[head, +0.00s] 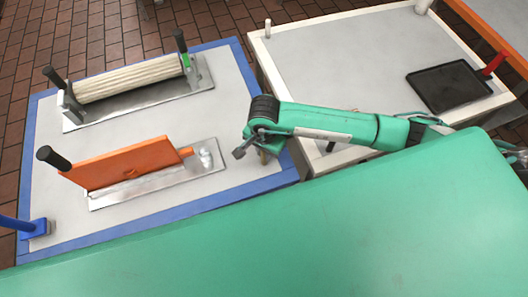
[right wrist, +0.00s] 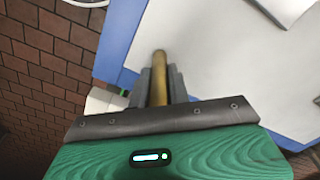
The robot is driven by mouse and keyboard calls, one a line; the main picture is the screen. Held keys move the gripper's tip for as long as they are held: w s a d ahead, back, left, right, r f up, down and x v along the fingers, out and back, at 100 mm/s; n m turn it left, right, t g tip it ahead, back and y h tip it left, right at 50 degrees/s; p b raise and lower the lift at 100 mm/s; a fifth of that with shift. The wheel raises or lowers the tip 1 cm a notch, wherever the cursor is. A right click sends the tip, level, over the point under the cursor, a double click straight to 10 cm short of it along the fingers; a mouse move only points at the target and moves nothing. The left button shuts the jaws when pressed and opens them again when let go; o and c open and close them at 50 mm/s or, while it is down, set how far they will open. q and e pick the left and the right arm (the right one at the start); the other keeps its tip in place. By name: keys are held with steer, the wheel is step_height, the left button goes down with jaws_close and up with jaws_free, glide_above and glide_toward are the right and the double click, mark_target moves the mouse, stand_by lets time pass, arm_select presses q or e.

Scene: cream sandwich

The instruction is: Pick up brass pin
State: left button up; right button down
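The brass pin (right wrist: 159,75) shows in the right wrist view as a short golden-brown rod. It lies between the two dark fingers of my right gripper (right wrist: 159,86), which press close on both sides. Its rounded end sticks out past the fingertips. In the head view my right gripper (head: 258,146) is over the right edge of the blue-bordered table, and a small brownish bit of the pin (head: 263,157) shows below it. My left gripper is in neither view.
The blue-bordered table (head: 115,135) carries a ribbed roller on a metal plate (head: 130,82) and an orange board on a metal base (head: 130,163). A blue post (head: 20,224) stands at the left corner. A white-framed table (head: 340,50) holds a black tray (head: 450,88).

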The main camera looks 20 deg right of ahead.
steer(key=shift+r, duration=0.1)
step_height(320, 180, up, 20)
steer(key=b, duration=0.4)
stand_by(0.3)
